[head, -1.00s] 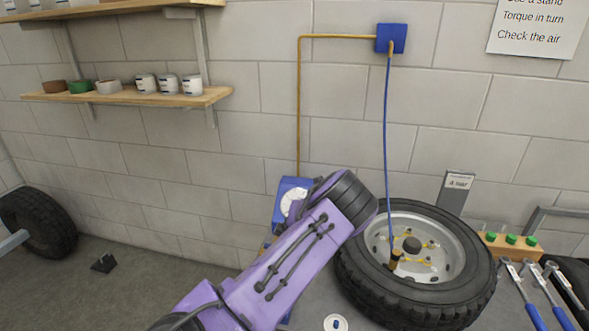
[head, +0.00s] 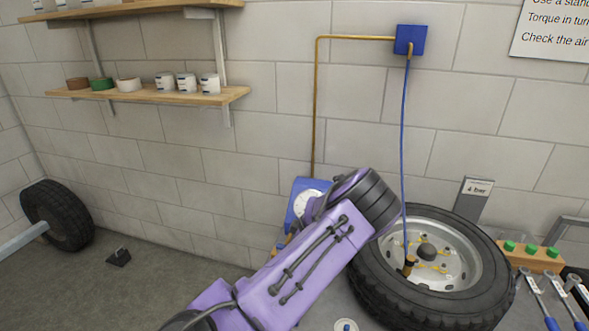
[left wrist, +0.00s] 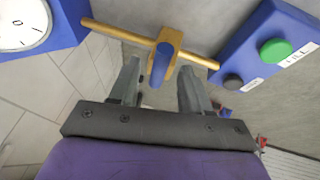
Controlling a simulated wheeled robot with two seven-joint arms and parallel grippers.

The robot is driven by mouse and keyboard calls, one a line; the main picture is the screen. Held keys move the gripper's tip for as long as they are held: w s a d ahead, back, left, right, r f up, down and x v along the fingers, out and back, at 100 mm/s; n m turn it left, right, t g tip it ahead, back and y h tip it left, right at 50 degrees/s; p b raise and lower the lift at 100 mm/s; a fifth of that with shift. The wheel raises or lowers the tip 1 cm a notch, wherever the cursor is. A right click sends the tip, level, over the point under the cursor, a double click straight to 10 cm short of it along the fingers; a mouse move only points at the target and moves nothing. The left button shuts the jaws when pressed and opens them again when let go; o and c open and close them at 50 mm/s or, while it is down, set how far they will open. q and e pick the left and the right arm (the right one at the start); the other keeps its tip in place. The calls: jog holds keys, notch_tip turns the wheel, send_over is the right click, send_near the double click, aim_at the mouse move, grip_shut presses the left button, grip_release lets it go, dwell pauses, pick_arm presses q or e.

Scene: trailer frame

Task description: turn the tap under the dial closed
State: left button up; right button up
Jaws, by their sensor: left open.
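The tap (left wrist: 168,42) is a brass fitting on a brass pipe, with a short blue handle (left wrist: 161,68). In the left wrist view the handle appears to lie across the line of the pipe. My left gripper (left wrist: 158,70) is open, with one finger on each side of the handle. A gap shows on both sides, and I see no clear contact. The dial (left wrist: 22,22) is white on a blue box at the upper left. In the head view the dial (head: 309,201) is partly behind my purple left arm, which hides the gripper's fingers.
A blue box with a green button (left wrist: 274,51) and a dark button stands right of the tap. In the head view a wheel with a tyre (head: 430,262) lies right of my arm, with a blue hose (head: 404,130) reaching into it.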

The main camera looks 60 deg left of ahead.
pick_arm(q)
jog(key=b+v, duration=0.1)
jog(key=v, duration=0.7)
jog(key=shift+r, duration=0.25)
jog(key=shift+d, duration=0.15)
